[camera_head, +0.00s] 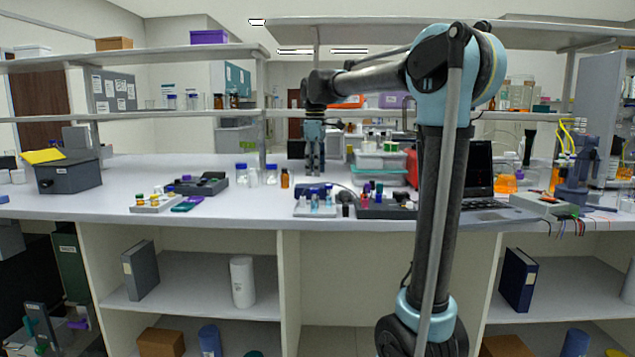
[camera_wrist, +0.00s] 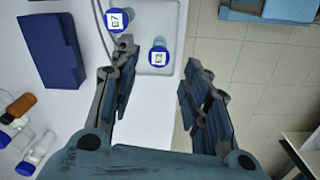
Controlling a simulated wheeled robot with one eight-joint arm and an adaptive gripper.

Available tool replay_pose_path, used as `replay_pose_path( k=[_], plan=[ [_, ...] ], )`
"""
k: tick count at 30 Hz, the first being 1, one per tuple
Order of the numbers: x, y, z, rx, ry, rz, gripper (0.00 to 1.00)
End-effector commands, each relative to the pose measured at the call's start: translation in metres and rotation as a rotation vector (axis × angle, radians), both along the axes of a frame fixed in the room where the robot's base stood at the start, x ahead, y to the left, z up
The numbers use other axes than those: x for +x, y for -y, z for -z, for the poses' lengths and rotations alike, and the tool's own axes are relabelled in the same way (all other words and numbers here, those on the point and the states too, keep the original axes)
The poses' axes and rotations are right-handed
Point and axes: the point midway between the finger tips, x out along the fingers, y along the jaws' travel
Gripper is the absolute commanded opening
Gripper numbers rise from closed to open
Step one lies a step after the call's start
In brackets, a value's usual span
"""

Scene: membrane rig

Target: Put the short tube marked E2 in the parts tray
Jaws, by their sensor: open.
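My gripper (camera_head: 315,172) is open and points down over the bench. In the wrist view its fingers (camera_wrist: 158,62) are spread apart with nothing between them held. A blue-capped tube (camera_wrist: 157,57) shows between and just beyond the fingertips; its white label starts with E, but its digit is too unclear to read. A second blue-capped tube (camera_wrist: 120,20), marked E7, is farther up, left of it. The first tube is over a pale tray (camera_wrist: 168,20). In the head view several small tubes stand on a white tray (camera_head: 318,212). I cannot tell which tray is the parts tray.
A dark blue box (camera_wrist: 50,50) lies left of the tubes. Bottles, one amber (camera_head: 285,178), stand left of my gripper. A dark tray (camera_head: 385,212) and a white tray (camera_head: 155,205) with small vials flank the area. The bench edge is close to the tubes.

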Motion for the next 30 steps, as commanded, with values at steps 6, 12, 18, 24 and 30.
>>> replay_pose_path(
  k=[6, 12, 18, 24, 30],
  plan=[
    [-0.002, 0.002, -0.004, 0.000, 0.001, 0.006, 0.43],
    [-0.027, 0.032, 0.010, 0.008, 0.015, 0.115, 0.43],
    [-0.076, 0.082, 0.043, 0.025, 0.041, 0.323, 0.43],
    [-0.129, 0.124, 0.085, 0.043, 0.067, 0.532, 0.43],
    [-0.182, 0.158, 0.135, 0.065, 0.092, 0.742, 0.43]
  ],
)
